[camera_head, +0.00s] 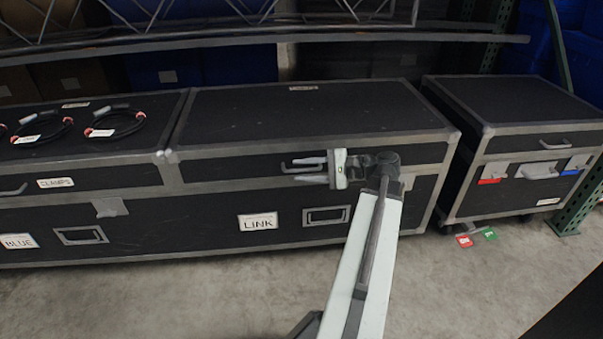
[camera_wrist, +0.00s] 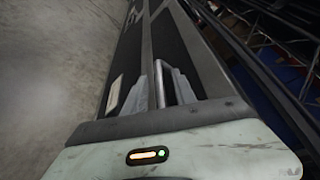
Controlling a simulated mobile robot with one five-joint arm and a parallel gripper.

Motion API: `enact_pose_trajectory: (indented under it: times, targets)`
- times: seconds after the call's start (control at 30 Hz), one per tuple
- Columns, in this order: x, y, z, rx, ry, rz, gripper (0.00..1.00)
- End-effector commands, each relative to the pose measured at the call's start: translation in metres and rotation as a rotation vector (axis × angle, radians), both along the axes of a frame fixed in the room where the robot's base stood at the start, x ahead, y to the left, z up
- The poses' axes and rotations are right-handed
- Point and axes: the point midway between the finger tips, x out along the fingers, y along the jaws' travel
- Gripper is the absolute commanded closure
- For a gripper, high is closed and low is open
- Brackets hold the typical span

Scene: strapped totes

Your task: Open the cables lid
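The middle black case has a shut lid (camera_head: 300,112) with a small label on top, too small to read. No label reading "cables" is legible. A dark handle (camera_head: 286,168) is on the lid's front edge. My gripper (camera_head: 300,171) is at that handle, coming from the right, with its two pale fingers apart. In the wrist view the fingers (camera_wrist: 158,88) show beside a light metal bar (camera_wrist: 186,88) on the case front.
The left case (camera_head: 60,150) carries a "CLAMPS" label and coiled cables (camera_head: 115,122) on top. A "LINK" label (camera_head: 258,222) marks the middle case's front. A smaller case (camera_head: 520,140) stands right. A metal rail (camera_head: 270,38) runs behind and above.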

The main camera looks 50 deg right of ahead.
Motion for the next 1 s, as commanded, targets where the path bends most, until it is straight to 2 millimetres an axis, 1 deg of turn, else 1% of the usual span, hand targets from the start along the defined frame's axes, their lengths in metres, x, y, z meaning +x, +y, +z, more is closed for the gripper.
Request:
enact_pose_trajectory:
  times: [0.23,0.33,0.37,1.0]
  targets:
    - [0.0015,0.0009,-0.0001,0.000,0.000,0.000,0.67]
    - [0.0016,0.0010,-0.0001,0.000,0.000,0.000,0.95]
    - [0.0016,0.0010,-0.0001,0.000,0.001,0.001,1.00]
    - [0.0024,0.0017,-0.0001,0.001,0.000,0.002,1.00]
